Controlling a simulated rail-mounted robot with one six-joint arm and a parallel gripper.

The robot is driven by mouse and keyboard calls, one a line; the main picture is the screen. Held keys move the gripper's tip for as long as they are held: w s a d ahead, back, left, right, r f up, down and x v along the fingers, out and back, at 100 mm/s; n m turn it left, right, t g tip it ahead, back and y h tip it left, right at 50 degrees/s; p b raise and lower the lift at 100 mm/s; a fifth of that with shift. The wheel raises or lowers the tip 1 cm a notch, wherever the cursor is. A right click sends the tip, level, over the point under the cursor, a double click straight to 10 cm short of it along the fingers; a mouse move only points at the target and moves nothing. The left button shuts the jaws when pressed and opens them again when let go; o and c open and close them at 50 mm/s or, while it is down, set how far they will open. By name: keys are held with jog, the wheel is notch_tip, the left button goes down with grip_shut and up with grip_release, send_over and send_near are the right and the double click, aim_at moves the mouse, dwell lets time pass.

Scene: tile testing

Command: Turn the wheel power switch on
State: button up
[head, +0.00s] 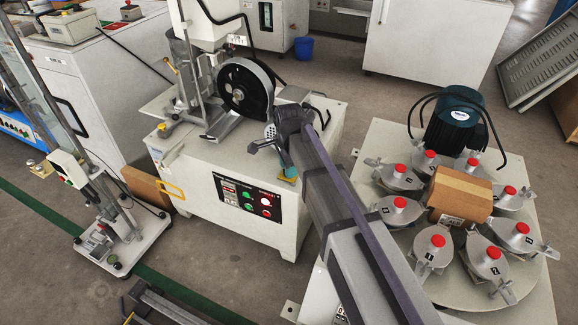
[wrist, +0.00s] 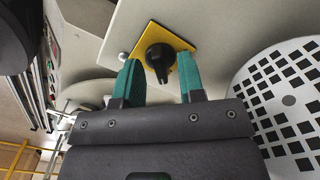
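The wheel power switch (wrist: 158,58) is a black rotary knob on a yellow square plate (wrist: 181,45), fixed to a pale grey surface in the wrist view. My gripper (wrist: 159,65) has two teal fingers set apart, one at each side of the knob's lower part. The fingers are open, with a visible gap to the knob; I cannot tell how deep they reach around it. In the head view my arm reaches to the white machine (head: 225,180) with the black wheel (head: 246,87). The switch is not clearly visible there, and my arm covers part of the machine.
A control panel (head: 248,197) with red and green buttons is on the machine's front. A white disc with black squares (wrist: 285,105) lies close at the right in the wrist view. A round table (head: 455,285) with several red-capped metal holders stands to the right.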

notch_tip(320, 180, up, 11)
jog(key=p, duration=1)
jog(key=shift+f, duration=0.15)
